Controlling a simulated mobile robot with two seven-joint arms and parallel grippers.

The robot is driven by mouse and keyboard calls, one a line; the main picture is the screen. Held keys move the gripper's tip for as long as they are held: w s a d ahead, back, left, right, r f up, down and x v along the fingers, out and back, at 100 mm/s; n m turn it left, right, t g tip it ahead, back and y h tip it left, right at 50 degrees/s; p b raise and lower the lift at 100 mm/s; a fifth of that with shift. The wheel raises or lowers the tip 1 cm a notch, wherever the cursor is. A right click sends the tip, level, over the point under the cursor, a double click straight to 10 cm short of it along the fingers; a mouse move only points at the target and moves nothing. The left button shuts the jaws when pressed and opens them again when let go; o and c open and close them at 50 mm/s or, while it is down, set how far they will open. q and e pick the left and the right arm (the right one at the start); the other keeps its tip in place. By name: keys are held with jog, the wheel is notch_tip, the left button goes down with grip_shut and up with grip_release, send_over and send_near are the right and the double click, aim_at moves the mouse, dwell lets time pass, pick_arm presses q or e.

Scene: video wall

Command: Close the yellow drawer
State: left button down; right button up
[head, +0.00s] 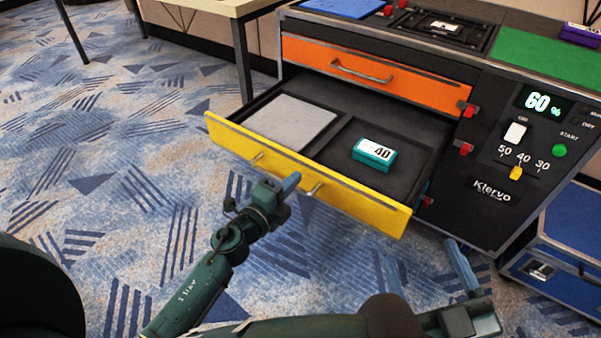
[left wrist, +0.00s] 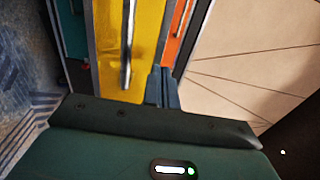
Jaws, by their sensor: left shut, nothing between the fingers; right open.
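The yellow drawer (head: 232,137) is pulled out of the black cabinet, below the orange drawer. Its yellow front with a silver handle also fills the upper middle of the left wrist view (left wrist: 108,50). Inside are a grey panel in the left compartment and a teal box marked 40 (head: 374,154) in the right one. My left gripper (head: 291,182) is shut and empty, just in front of the yellow front beside the handle; its fingers also show in the left wrist view (left wrist: 163,87). I cannot tell if they touch. My right gripper (head: 461,266) is open, low in front of the cabinet.
The orange drawer (head: 375,75) above is shut. The control panel with a 60 % display (head: 543,103) is to the right. A blue case (head: 570,225) stands on the floor at the right. A table (head: 205,5) stands behind left. Carpet in front is free.

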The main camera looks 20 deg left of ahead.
aim_at(308, 165)
pick_arm(q)
jog(key=shift+x, duration=1.75)
jog(key=shift+w, duration=0.1)
